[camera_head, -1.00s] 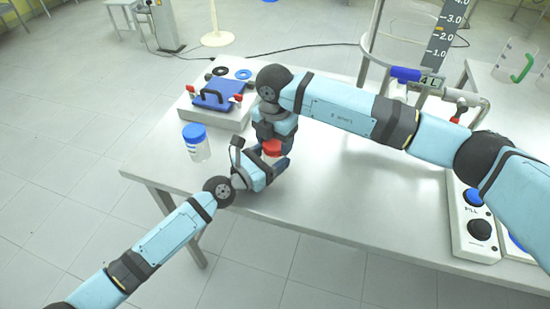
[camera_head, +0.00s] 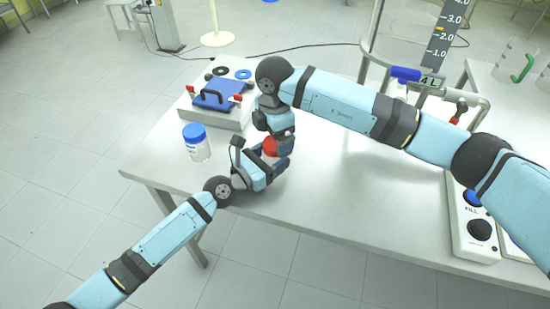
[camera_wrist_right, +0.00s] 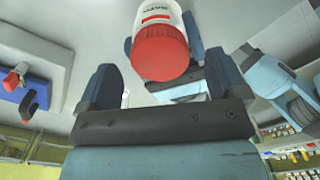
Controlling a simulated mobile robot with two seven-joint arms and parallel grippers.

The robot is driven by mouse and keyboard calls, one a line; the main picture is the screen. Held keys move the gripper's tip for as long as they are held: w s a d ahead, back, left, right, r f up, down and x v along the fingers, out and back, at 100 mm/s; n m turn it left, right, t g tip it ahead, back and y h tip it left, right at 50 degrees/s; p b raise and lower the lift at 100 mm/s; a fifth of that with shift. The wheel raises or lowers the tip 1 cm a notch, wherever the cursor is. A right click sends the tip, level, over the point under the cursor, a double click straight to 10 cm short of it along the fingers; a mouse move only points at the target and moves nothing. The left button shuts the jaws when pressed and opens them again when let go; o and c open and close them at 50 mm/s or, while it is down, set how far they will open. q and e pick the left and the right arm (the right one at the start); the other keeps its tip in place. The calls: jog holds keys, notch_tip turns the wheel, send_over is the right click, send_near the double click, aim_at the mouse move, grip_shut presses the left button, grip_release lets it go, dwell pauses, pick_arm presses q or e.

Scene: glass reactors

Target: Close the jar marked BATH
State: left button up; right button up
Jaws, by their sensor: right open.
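The BATH jar (camera_wrist_right: 158,12) is white with a red lid (camera_wrist_right: 160,52), and its label shows in the right wrist view. The lid sits on the jar's mouth; I cannot tell how tight it is. In the head view the jar (camera_head: 267,158) is mostly hidden between my two grippers. My left gripper (camera_head: 266,166) is shut on the jar's body. My right gripper (camera_head: 277,147) is open above the jar, and in the right wrist view its fingers (camera_wrist_right: 160,80) stand apart on either side of the lid, without touching it.
A jar with a blue lid (camera_head: 196,142) stands on the table (camera_head: 330,200) to the left. Behind it is a grey box with a blue plate (camera_head: 219,93) and black and blue rings. A control box (camera_head: 472,225) stands at the right. The table's middle is clear.

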notch_tip(320, 180, up, 10)
jog(key=shift+r, duration=0.15)
dwell(0.3)
pick_arm(q)
jog(key=o, duration=1.8)
jog(key=b+v, duration=0.1)
jog(key=v, duration=1.2)
jog(key=shift+f+b, duration=0.1)
jog(key=shift+b, duration=0.2)
jog(key=shift+s+a, duration=0.25)
pick_arm(e)
jog(key=shift+f, duration=0.85)
